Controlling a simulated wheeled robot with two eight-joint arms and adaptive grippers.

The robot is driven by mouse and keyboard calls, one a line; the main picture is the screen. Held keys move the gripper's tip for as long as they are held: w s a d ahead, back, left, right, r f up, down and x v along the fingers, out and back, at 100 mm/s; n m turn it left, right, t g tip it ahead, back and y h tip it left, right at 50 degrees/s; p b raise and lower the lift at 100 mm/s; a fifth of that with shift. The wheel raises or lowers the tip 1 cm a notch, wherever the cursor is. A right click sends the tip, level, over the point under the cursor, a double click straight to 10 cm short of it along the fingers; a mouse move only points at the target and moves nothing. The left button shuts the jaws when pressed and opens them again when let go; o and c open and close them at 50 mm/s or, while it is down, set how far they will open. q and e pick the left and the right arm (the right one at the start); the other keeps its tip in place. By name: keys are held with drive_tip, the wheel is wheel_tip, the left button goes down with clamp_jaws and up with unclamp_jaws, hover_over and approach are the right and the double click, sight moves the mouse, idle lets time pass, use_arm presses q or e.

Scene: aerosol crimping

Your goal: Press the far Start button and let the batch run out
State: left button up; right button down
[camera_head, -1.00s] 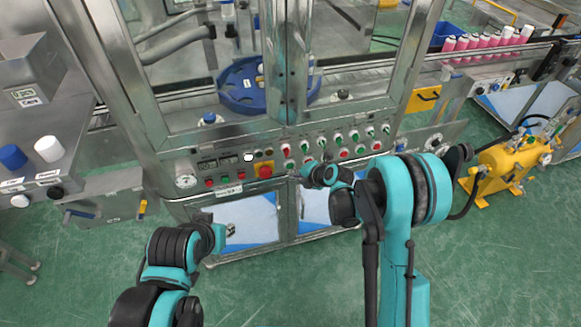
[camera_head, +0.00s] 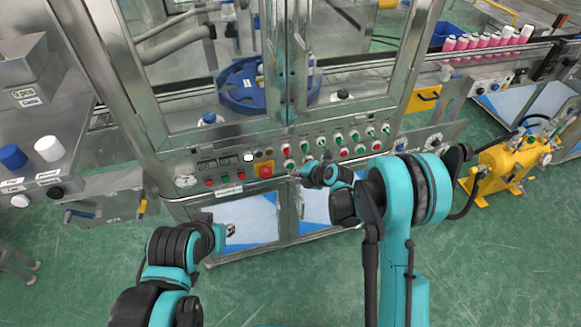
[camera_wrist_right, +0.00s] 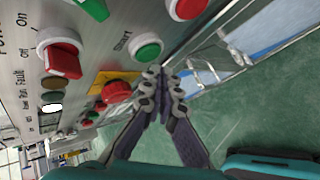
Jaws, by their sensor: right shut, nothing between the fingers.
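The control panel (camera_head: 225,176) runs along the front of the glass-doored machine. In the right wrist view a round green button (camera_wrist_right: 148,48) sits beside a label reading Start. My right gripper (camera_wrist_right: 163,72) is shut and empty, its fingertips right beside that green button; I cannot tell whether they touch it. In the head view the right gripper (camera_head: 304,170) is at the panel's lower edge, by the lower row of buttons. My left gripper (camera_head: 226,230) hangs low in front of the cabinet doors, away from the panel; its fingers are too small to read.
A red mushroom button on a yellow plate (camera_wrist_right: 116,92) and a red On/Off switch (camera_wrist_right: 62,55) are close by. A blue turntable (camera_head: 240,93) is behind the glass. Pink cans (camera_head: 475,42) line the conveyor at right. A yellow pump (camera_head: 508,160) stands on the floor.

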drive_tip(key=shift+w, duration=0.1)
idle(0.3)
drive_tip(key=shift+w+a, duration=0.15)
drive_tip(key=shift+w, duration=0.2)
